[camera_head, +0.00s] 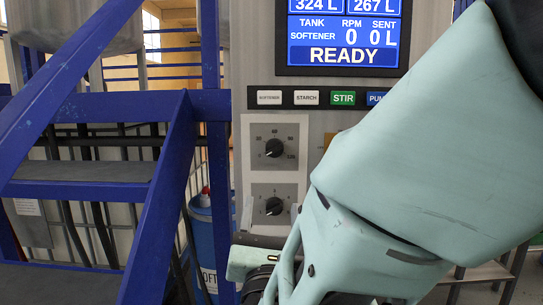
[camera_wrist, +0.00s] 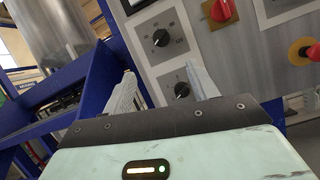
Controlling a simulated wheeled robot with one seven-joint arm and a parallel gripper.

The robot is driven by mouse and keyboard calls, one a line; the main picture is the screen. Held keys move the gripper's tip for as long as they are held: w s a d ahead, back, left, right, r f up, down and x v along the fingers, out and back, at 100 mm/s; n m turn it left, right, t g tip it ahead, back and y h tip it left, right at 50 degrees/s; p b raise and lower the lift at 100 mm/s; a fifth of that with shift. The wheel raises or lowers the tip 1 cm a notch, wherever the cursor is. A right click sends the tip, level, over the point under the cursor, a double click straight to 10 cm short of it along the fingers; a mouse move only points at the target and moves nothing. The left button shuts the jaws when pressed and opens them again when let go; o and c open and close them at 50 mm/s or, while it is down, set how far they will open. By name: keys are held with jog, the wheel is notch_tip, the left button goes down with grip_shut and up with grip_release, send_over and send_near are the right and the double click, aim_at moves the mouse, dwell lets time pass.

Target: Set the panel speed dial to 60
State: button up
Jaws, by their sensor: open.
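The control panel holds two black dials, one above the other. The upper dial (camera_head: 274,147) has a scale with what looks like 60 at the top; its pointer seems turned to the lower left. The lower dial (camera_head: 274,206) has its own smaller scale. Both show in the wrist view, the upper dial (camera_wrist: 161,38) and the lower dial (camera_wrist: 182,90). My gripper (camera_wrist: 164,86) is open and empty, its two fingers apart below the upper dial, the right one beside the lower dial in the picture.
A screen (camera_head: 343,38) reads READY above a row of buttons (camera_head: 342,98). Blue stairs (camera_head: 160,200) stand left of the panel, with a blue drum (camera_head: 206,235) between. In the wrist view a red switch (camera_wrist: 222,10) and a red-and-yellow stop button (camera_wrist: 302,52) sit to the right.

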aim_at(275, 153)
jog(key=p+x, duration=0.5)
jog(key=x, duration=1)
jog(key=shift+w+d+r+p, duration=0.2)
jog(key=shift+w+p, duration=0.05)
jog(key=shift+p, duration=0.15)
jog(key=shift+w+r, duration=0.1)
jog(key=shift+w, duration=0.45)
jog(key=c, duration=1)
